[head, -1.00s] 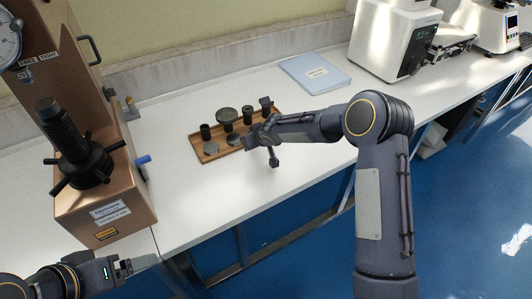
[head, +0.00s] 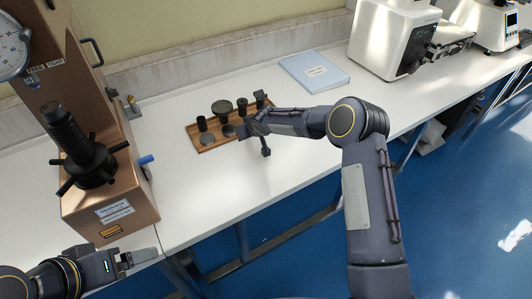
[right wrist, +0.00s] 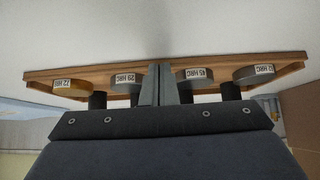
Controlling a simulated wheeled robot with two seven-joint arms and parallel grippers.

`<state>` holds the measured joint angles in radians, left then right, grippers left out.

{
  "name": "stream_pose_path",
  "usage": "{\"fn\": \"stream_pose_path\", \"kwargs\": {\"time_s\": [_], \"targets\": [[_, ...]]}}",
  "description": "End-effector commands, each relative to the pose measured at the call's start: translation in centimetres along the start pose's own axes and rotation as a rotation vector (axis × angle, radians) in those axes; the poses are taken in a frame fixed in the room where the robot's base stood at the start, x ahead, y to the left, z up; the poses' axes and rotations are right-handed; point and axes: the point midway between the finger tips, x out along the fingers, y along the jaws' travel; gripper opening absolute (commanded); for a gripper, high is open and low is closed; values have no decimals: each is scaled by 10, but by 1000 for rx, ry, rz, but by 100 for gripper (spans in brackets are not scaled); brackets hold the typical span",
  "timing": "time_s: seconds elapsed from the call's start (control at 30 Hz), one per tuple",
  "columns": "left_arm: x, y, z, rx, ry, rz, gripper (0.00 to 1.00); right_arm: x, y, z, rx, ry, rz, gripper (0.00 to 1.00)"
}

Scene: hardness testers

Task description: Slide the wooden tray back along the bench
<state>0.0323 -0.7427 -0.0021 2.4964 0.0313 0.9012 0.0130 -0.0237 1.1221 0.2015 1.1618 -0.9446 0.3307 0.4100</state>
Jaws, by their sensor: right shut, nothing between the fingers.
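The wooden tray (head: 207,148) lies on the white bench in the middle of the head view, holding several dark round pieces. In the right wrist view the tray (right wrist: 215,69) spans the picture, with HRC-labelled discs along its edge. My right gripper (head: 243,131) is shut and empty at the tray's near long side. Its fingertips (right wrist: 157,80) overlap the near rim between two middle discs; the contact itself is hard to make out. My left gripper (head: 150,257) is at the lower left, away from the tray, and its finger gap is not clear.
A copper-coloured hardness tester (head: 110,205) stands left of the tray, with a blue-tipped lever (head: 146,159) towards it. A blue folder (head: 314,70) lies behind and to the right. A white tester (head: 388,40) stands farther right. Bare bench lies between tray and back wall.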

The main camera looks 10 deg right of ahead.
Motion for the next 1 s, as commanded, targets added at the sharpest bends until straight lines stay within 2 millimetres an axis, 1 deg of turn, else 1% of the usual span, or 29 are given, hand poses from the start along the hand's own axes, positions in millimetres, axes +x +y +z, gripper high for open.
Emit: {"fn": "stream_pose_path", "kwargs": {"time_s": [0.03, 0.23, 0.6, 1.0], "targets": [[1, 0, 0, 0, 0, 0, 87, 3, 0, 5, -1, -9, 0, 0], [0, 0, 0, 0, 0, 0, 87, 5, -1, 4, -2, -9, -1, 0], [-4, 2, -2, 0, 0, 0, 87, 19, -1, -12, 1, -10, -2, 0], [-1, 1, -1, 0, 0, 0, 87, 36, -1, -30, 0, -9, -1, 0]]}}
